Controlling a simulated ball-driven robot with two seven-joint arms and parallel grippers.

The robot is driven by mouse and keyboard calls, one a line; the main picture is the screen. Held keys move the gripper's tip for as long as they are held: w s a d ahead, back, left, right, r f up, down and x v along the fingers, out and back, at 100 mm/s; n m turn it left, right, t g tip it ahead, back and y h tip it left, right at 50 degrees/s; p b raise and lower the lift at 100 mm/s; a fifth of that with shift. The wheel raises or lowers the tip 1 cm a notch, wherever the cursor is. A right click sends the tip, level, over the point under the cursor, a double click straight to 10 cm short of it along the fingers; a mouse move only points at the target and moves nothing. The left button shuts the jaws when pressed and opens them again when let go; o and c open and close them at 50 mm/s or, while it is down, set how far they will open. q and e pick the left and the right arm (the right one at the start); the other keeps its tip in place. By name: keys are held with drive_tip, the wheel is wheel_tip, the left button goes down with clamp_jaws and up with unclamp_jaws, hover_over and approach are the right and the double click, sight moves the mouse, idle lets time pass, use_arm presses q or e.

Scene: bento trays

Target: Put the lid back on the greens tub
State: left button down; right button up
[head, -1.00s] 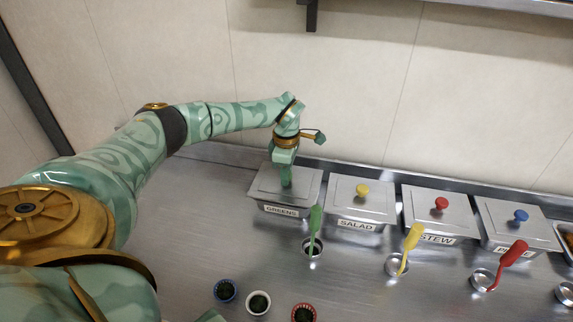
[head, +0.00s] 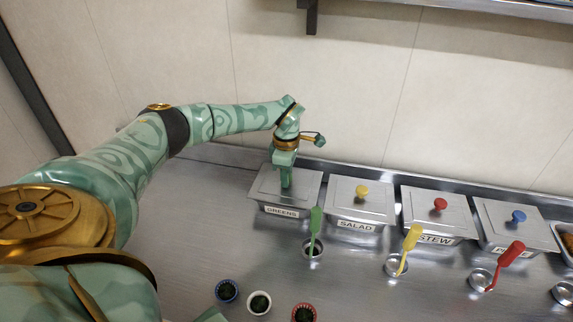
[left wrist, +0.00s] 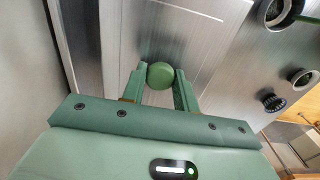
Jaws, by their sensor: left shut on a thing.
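The greens tub (head: 282,212) stands at the left end of the row of tubs in the head view, its front label reading GREENS. Its grey metal lid (head: 307,184) lies over the tub's top and looks level. I cannot tell whether it is fully seated. My left gripper (head: 286,184) points straight down over the lid. It is shut on the lid's green knob (left wrist: 160,75), which shows between the two fingers in the left wrist view. The fingers hide the knob in the head view.
Lidded tubs for salad (head: 355,226) and stew (head: 433,239), plus a blue-knobbed one (head: 503,246), stand to the right. A green-handled utensil (head: 315,222) rests in a holder in front. Small cups (head: 259,303) stand near the bottom. The counter's left part is clear.

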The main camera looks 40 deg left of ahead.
use_arm(q)
drive_tip(key=c, duration=0.5)
unclamp_jaws()
drive_tip(key=shift+r+p, duration=3.1)
drive_tip(key=shift+r, duration=0.45)
drive_tip(key=shift+f, duration=0.1)
clamp_jaws()
